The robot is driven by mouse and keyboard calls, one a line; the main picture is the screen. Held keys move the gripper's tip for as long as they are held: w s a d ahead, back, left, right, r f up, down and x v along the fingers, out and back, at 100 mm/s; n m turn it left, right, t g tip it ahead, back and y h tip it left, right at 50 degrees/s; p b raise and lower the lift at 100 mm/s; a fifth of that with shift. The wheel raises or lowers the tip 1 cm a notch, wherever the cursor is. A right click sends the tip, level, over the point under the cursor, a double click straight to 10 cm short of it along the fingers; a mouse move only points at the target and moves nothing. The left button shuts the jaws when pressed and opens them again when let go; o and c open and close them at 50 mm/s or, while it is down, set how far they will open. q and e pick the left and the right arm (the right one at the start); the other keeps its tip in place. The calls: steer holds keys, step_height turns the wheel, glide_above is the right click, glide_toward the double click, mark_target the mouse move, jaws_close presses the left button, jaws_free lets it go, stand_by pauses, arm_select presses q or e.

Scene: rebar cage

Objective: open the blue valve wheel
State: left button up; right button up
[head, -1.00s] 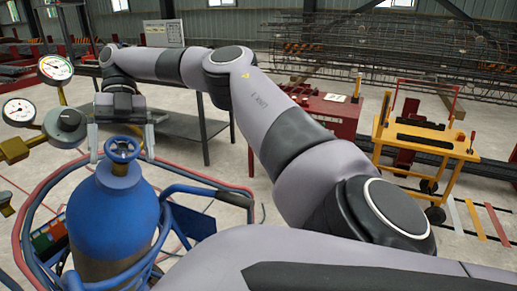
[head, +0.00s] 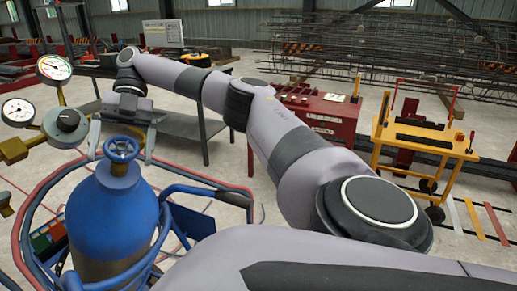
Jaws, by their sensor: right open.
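The blue valve wheel (head: 121,149) sits on top of the blue gas cylinder (head: 112,212) at the left of the head view. My right gripper (head: 122,143) is at the wheel, pointing down, with one finger to the left of the wheel and one to the right. The jaws are open, and a gap shows between the right finger and the rim. I cannot tell from this view whether the left finger touches the wheel. My left gripper is not in view.
Two round gauges (head: 54,68) and a regulator knob (head: 67,120) stand close left of the wheel. Red and blue hoses (head: 200,177) loop around the cylinder. A dark table (head: 180,125) stands behind. A yellow cart (head: 425,140) and red cabinet (head: 322,118) are further right.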

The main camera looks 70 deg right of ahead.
steer(key=shift+m+t+y, duration=1.1)
steer(key=shift+m+t, duration=0.2)
steer(key=shift+f+m+t+y+b, duration=0.1)
steer(key=shift+m+t+y+b, duration=0.45)
steer(key=shift+m+t, duration=0.45)
